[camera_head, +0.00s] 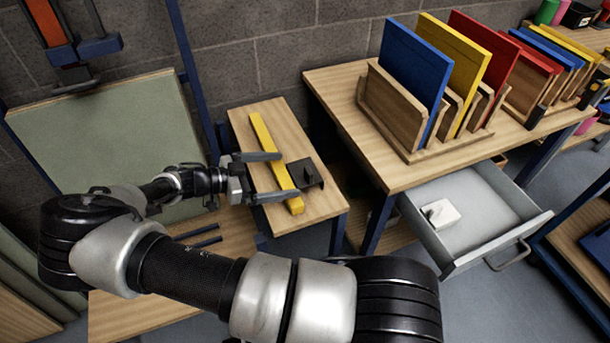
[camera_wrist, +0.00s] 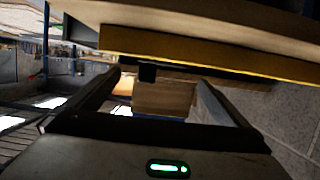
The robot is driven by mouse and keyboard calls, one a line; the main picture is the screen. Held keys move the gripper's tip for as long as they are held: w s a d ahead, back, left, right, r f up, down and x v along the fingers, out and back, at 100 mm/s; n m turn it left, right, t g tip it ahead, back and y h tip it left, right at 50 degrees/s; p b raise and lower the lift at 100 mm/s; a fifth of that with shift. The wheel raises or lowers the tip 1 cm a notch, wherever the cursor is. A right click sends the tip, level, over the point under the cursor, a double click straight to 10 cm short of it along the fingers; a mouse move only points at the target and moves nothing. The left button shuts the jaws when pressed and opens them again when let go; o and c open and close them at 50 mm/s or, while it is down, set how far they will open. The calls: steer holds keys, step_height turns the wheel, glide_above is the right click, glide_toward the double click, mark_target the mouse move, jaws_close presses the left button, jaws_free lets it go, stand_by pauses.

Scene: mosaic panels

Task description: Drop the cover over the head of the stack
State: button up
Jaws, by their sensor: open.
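A dark flat piece with a small raised block (camera_head: 306,173) lies on the small wooden table (camera_head: 325,207); it may be the cover, but I cannot tell for sure. A long yellow bar (camera_head: 272,155) lies on the same table beside it, on the side nearer my arm. My gripper (camera_head: 290,174) is open, its fingers reaching across the bar toward the dark piece. In the wrist view, the open fingers (camera_wrist: 160,78) frame the dark block (camera_wrist: 147,72) behind the yellow bar (camera_wrist: 200,52), with the scene upside down. I see nothing held. No stack is clearly identifiable.
A bench (camera_head: 345,95) to the right carries a wooden rack (camera_head: 393,108) with upright blue, yellow and red panels. Its drawer (camera_head: 490,237) stands open with a white block (camera_head: 440,213) inside. A grey-green board (camera_head: 105,150) leans at the left. The wall is close behind.

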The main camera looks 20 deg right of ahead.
mark_target(313, 169)
steer(key=x, duration=0.3)
steer(key=shift+d, duration=0.1)
steer(key=x, duration=0.3)
steer(key=b+x, duration=0.1)
steer(key=x, duration=0.1)
steer(key=shift+w+f, duration=0.1)
steer(key=shift+w, duration=0.3)
steer(key=c, duration=1.2)
